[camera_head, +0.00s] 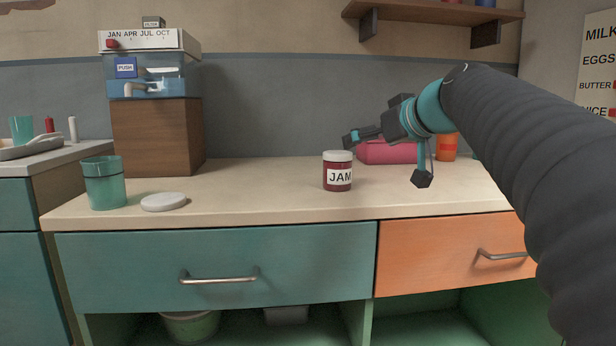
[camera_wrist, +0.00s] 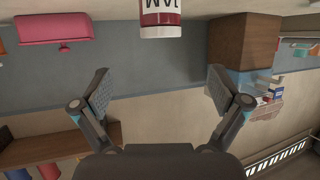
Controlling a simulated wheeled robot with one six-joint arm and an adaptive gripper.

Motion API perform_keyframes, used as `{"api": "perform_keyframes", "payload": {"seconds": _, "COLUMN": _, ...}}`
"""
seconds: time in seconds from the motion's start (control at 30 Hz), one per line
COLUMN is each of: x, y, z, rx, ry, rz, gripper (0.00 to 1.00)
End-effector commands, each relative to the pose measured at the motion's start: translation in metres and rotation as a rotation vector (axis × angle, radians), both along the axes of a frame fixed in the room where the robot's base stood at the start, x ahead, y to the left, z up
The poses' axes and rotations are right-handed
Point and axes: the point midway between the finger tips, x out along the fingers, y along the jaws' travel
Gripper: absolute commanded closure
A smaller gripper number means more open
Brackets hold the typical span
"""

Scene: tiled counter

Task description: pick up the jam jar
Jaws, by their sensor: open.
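The jam jar (camera_head: 338,171) stands upright on the counter near its middle, dark red with a white lid and a JAM label. In the wrist view the jar (camera_wrist: 161,17) appears upside down at the top edge, partly cut off, beyond the fingertips. My gripper (camera_head: 384,158) is to the right of the jar in the head view, with its fingers spread and nothing between them. In the wrist view my gripper (camera_wrist: 158,84) shows both fingers wide apart, with the jar not between them.
A pink box (camera_head: 388,152) and an orange cup (camera_head: 446,147) stand behind my gripper. A teal cup (camera_head: 105,184) and a pale round disc (camera_head: 164,202) are at the counter's left. A wooden block (camera_head: 157,137) bears a water dispenser (camera_head: 152,76).

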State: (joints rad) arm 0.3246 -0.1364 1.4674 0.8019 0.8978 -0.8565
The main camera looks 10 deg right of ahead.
Motion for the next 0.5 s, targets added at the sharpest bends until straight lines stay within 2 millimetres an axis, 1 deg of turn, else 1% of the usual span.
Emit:
{"api": "perform_keyframes", "payload": {"seconds": 0.03, "x": 0.008, "y": 0.003, "z": -0.004, "rx": 0.000, "ry": 0.003, "rz": 0.004, "gripper": 0.02}}
{"api": "perform_keyframes", "payload": {"seconds": 0.3, "x": 0.049, "y": 0.019, "z": -0.022, "rx": 0.001, "ry": 0.004, "rz": 0.003, "gripper": 0.02}}
{"api": "perform_keyframes", "payload": {"seconds": 0.4, "x": 0.060, "y": 0.022, "z": -0.027, "rx": 0.001, "ry": 0.004, "rz": 0.002, "gripper": 0.02}}
{"api": "perform_keyframes", "payload": {"seconds": 0.5, "x": 0.066, "y": 0.024, "z": -0.030, "rx": 0.000, "ry": 0.003, "rz": 0.002, "gripper": 0.02}}
